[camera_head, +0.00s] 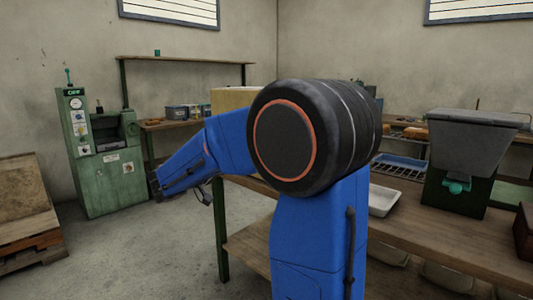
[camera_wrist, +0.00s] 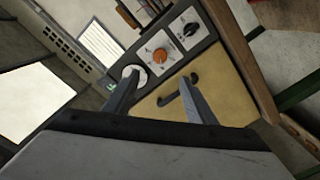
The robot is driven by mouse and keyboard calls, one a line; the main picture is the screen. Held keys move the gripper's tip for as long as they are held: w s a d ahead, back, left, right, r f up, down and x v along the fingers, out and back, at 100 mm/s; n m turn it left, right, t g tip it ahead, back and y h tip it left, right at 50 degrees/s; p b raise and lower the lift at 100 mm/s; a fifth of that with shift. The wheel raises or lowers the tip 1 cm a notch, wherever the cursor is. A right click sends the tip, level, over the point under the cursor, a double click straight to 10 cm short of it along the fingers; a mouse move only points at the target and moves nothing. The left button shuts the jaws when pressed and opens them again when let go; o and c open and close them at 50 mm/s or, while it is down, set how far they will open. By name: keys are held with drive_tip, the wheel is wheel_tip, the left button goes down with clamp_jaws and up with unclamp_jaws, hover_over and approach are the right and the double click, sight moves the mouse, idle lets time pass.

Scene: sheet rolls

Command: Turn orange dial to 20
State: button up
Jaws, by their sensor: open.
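The orange dial (camera_wrist: 160,56) shows in the wrist view on a dark control panel, with a pale scale plate around it. Its pointer setting is too small to read. My gripper (camera_wrist: 158,78) is open and empty, and its two fingers point toward the panel. In the picture the dial lies just above and between the fingertips, with no visible contact. In the head view my arm reaches left and its end (camera_head: 160,186) hangs near the left side. I cannot make out the orange dial in the head view.
A black dial (camera_wrist: 190,29) is up and right of the orange one; a white round gauge (camera_wrist: 133,75) is behind the left finger. Below is a yellow door with a black handle (camera_wrist: 178,88). In the head view, a green machine (camera_head: 97,170) stands left and a workbench (camera_head: 440,235) right.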

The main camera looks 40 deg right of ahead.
drive_tip(key=w+d, duration=0.1)
drive_tip(key=d, duration=1.6)
drive_tip(key=shift+w, duration=0.15)
drive_tip(key=shift+d, duration=0.1)
drive_tip(key=c, duration=1)
